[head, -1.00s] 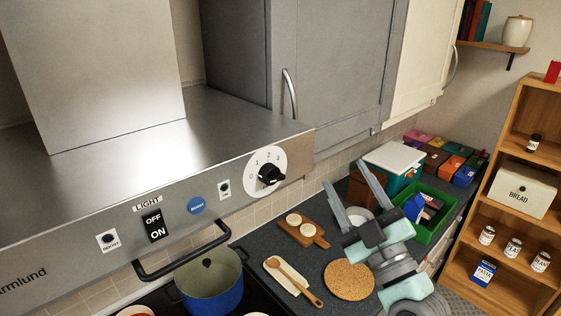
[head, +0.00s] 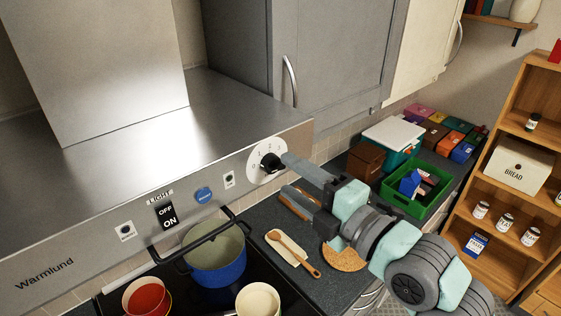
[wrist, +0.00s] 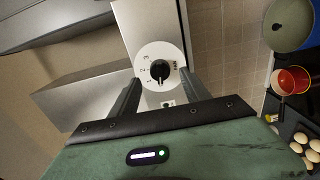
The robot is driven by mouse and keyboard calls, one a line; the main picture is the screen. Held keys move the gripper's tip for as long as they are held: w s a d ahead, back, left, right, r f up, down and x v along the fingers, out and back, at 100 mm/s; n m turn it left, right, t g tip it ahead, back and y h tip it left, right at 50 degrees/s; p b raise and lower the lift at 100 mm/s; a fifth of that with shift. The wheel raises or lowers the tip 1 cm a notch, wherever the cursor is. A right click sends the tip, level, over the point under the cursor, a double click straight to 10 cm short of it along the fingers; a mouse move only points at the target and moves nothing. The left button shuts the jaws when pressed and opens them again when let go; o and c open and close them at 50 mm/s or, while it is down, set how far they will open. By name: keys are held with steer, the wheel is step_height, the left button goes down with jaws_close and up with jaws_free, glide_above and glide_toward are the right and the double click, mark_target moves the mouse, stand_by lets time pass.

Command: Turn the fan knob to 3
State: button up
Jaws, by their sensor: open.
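The fan knob (head: 271,162) is a black knob on a round white dial (head: 259,150) with printed numbers, at the right end of the hood's steel front. In the wrist view the knob (wrist: 160,71) sits near the middle of its dial (wrist: 148,52). I cannot tell for certain which number it points to. My gripper (head: 284,174) is open, facing the hood front from the right. In the wrist view its two fingers (wrist: 160,80) lie to either side of the knob.
Below are a towel-bar-like handle (head: 192,240), a blue pot (head: 218,262) on the hob, and a wooden spoon (head: 292,252). A green crate (head: 399,203) stands on the counter.

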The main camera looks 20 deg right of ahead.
mark_target(279, 169)
steer(key=shift+p+x, duration=0.5)
steer(key=shift+x, duration=1.4)
jaws_close()
